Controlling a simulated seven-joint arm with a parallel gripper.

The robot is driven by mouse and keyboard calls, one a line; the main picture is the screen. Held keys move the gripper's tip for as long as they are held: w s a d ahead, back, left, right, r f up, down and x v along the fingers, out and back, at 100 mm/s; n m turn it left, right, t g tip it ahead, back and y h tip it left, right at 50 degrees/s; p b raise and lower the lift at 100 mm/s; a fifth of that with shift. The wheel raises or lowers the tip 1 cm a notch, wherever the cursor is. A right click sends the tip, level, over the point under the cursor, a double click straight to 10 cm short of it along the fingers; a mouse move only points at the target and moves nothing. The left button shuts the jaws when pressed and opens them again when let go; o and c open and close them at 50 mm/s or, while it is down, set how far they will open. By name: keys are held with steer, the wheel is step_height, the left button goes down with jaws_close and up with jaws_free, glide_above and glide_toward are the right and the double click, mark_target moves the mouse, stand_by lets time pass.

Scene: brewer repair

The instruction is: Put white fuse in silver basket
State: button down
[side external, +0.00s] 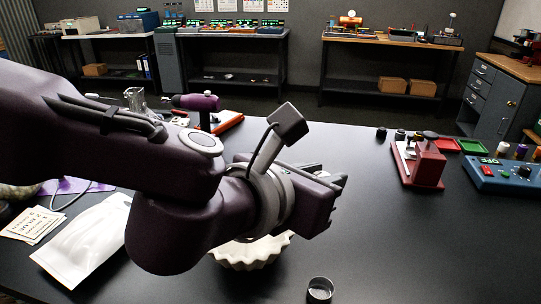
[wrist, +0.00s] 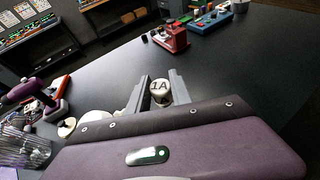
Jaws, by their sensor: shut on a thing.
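My gripper (wrist: 160,84) is shut on a small pale cylinder marked "1A" (wrist: 160,94), which looks like the white fuse; it sits between the two grey fingers in the wrist view. In the side view my gripper (side external: 338,182) is above the dark table and the fuse is hidden behind the hand.
A white fluted dish (side external: 250,254) is partly hidden under my arm. A white pouch (side external: 85,240) and paper cards (side external: 36,224) lie at left. A red device (side external: 418,163) and a blue box with buttons (side external: 500,174) stand at right. The table's middle right is clear.

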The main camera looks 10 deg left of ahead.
steer(key=s+d, duration=0.2)
steer(key=d, duration=0.1)
glide_above(320, 294)
step_height(320, 294, down, 11)
steer(key=shift+m+h, duration=0.3)
steer(key=shift+h, duration=0.1)
step_height(320, 294, down, 10)
steer(key=shift+r, duration=0.1)
steer(key=c, duration=1.1)
jaws_free()
steer(key=shift+r, duration=0.1)
step_height(320, 294, up, 7)
steer(key=shift+f, duration=0.1)
